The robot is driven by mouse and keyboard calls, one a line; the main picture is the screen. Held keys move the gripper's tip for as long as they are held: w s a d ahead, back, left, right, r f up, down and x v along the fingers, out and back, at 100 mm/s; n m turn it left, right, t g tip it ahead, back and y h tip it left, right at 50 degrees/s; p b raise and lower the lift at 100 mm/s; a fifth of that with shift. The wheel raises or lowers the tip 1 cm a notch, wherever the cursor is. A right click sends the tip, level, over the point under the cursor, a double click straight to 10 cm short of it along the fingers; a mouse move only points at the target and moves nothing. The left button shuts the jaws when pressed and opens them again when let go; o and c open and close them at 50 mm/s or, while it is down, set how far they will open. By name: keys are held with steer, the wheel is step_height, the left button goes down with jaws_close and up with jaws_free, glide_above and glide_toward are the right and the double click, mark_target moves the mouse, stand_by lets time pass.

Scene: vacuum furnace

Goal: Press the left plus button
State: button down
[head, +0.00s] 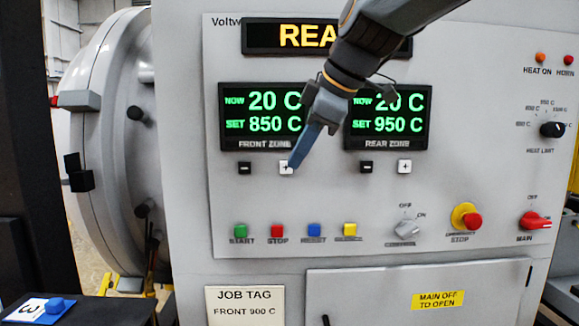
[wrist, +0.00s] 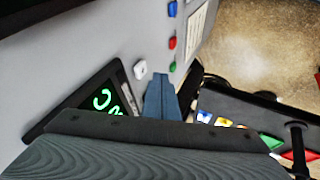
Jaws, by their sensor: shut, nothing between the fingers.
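My gripper (head: 294,168) is shut and empty. In the head view its tips overlap the right edge of the button. In the wrist view, a white button (wrist: 140,70) shows up and left of my gripper tips (wrist: 160,77), with a gap in the picture. I cannot tell how far the tips are from the panel.
A black minus button (head: 244,168) is left of the plus. The rear zone display (head: 387,117) reads SET 950 C, with its own minus (head: 366,167) and plus (head: 404,166) below. Coloured buttons, including green (head: 241,230), sit lower. The job tag (head: 245,306) reads FRONT 900 C.

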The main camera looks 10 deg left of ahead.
steer(key=b+v, duration=0.1)
steer(key=v, duration=0.6)
steer(key=shift+s+r, duration=0.2)
steer(key=shift+r, duration=0.05)
stand_by(0.3)
steer(key=w+d+f+m+h, duration=0.1)
steer(key=d+f+m, duration=0.25)
steer(key=f, duration=0.45)
steer(key=w+d+f+m+g+h, duration=0.1)
steer(key=d+f+m, duration=0.2)
steer(key=d+f, duration=0.35)
steer(key=d+f+m+h, duration=0.1)
steer(key=d+f+m, duration=0.2)
steer(key=f, duration=0.6)
steer(key=s+d+f+m+g+h, duration=0.1)
steer(key=s+d+f+m, duration=0.4)
steer(key=f, duration=0.6)
steer(key=s+d+f+m+g+h, duration=0.1)
steer(key=s+d+f+m+g, duration=0.1)
steer(key=s+d+f+m, duration=0.3)
steer(key=s+d+f, duration=0.3)
steer(key=s+f, duration=0.1)
steer(key=f, duration=0.2)
steer(key=shift+f+h, duration=0.2)
steer(key=shift+h, duration=0.2)
steer(key=shift+a, duration=0.1)
